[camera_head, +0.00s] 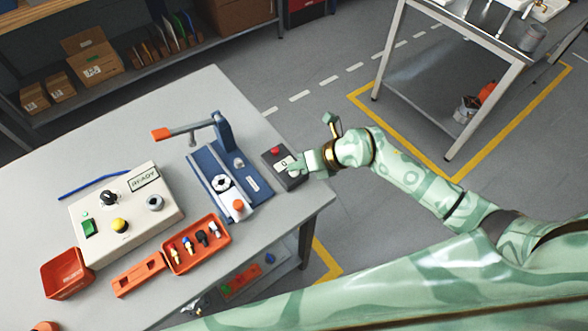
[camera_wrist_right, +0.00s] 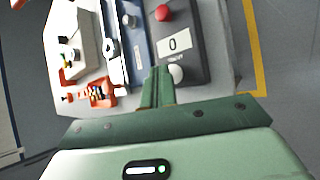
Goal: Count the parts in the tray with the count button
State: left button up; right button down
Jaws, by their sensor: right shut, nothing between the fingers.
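The dark counter box (camera_head: 284,168) sits near the right edge of the table. It has a red button (camera_wrist_right: 164,13), a display (camera_wrist_right: 173,44) reading 0 and a pale round button (camera_wrist_right: 177,74). My right gripper (camera_head: 297,168) is shut and empty, its fingertips (camera_wrist_right: 160,72) at the box beside the pale button in the wrist view; I cannot tell whether they touch it. My left gripper is not in view.
A blue fixture (camera_head: 217,180) with an orange-handled lever stands left of the counter box. A beige control box (camera_head: 140,228) reading READY, an empty orange bin (camera_head: 66,273) and an orange holder (camera_head: 139,274) are further left. The table's back is clear.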

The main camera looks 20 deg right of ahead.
aim_at(298, 172)
jog(key=shift+f, duration=0.5)
dwell(0.4)
jog(key=shift+r, duration=0.1)
jog(key=shift+r+p, duration=0.8)
jog(key=shift+r, duration=0.05)
jog(key=shift+r, duration=0.1)
notch_tip(298, 172, up, 5)
jog(key=p, duration=0.5)
dwell(2.4)
